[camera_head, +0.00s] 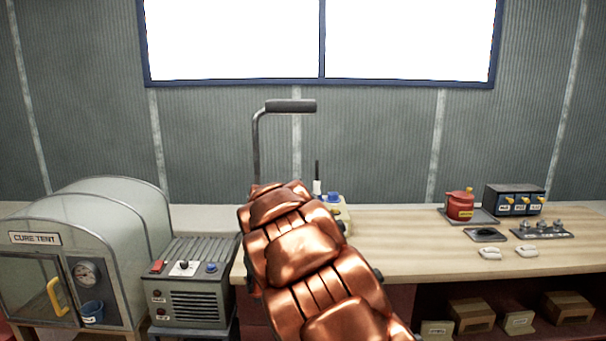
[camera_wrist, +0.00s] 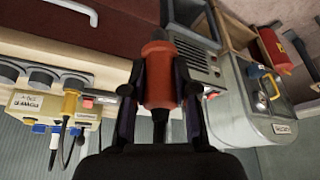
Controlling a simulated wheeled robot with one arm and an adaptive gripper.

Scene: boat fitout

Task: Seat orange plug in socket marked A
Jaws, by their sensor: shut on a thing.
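In the wrist view an orange-red plug (camera_wrist: 158,78) sits between the two dark fingers of my gripper (camera_wrist: 159,62), which is shut on it. A dark cable seems to run from the plug toward the palm. To the left is a cream panel (camera_wrist: 100,110) with several round grey sockets (camera_wrist: 43,77) in a row. A yellow plug (camera_wrist: 70,101) with a black cable stands at one of them. A label (camera_wrist: 32,103) on the panel is too small to read surely. The held plug is apart from the sockets. In the head view my arm hides my gripper and most of the panel.
Several blue parts (camera_wrist: 40,128) lie along the panel. A grey control box (camera_head: 192,280) and a clear cure tent (camera_head: 110,235) stand left of the bench. On the bench (camera_head: 400,255), a red pot (camera_head: 460,205) and a black switch box (camera_head: 515,199) stand right; its middle is clear.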

